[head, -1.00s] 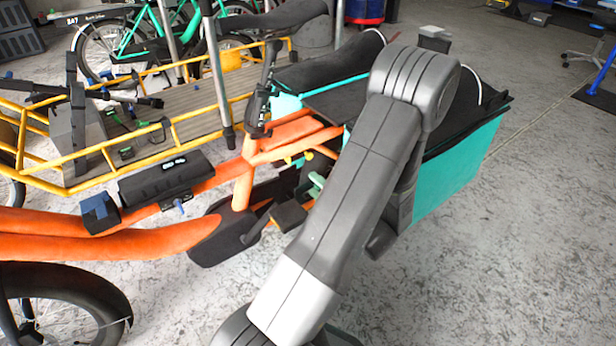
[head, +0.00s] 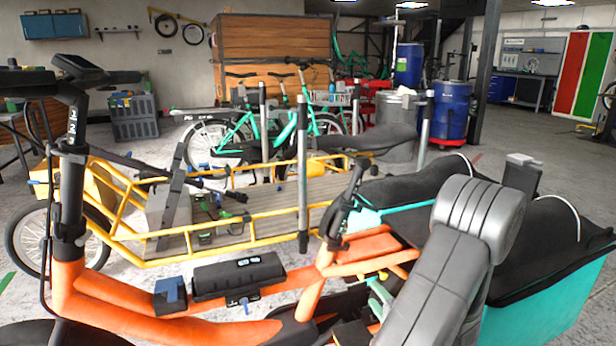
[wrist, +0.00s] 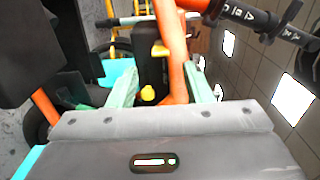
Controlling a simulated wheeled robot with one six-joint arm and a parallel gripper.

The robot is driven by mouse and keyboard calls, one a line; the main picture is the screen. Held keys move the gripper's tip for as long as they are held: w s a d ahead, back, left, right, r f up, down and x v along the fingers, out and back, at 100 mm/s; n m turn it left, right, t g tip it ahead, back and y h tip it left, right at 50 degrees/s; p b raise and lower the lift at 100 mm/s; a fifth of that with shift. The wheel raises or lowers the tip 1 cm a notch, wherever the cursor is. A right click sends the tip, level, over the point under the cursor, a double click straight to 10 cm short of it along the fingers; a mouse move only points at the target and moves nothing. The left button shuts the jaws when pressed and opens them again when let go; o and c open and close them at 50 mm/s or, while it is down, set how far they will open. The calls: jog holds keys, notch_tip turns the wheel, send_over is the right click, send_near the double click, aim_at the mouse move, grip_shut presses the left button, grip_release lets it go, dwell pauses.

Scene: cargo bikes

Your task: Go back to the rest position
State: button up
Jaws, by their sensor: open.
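My gripper (wrist: 162,92) is open in the wrist view, its two pale green fingers spread apart. Nothing is clearly held between them; an orange frame tube and a black part with yellow knobs show beyond. In the head view, a pale green finger (head: 378,298) shows beside the orange cargo bike (head: 130,315). My grey arm (head: 450,270) hides the rest of the gripper and part of the bike's rear.
A black battery-like case (head: 238,275) and a small blue-black block (head: 169,294) sit on the orange frame. The teal cargo box (head: 540,310) is close right of my arm. A yellow-railed cargo bike (head: 262,220) stands behind. Open floor lies at the back right.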

aim_at(362, 280)
jog(key=b+x, duration=0.1)
jog(key=x, duration=0.6)
jog(key=shift+w+a, duration=0.1)
jog(key=shift+w, duration=0.15)
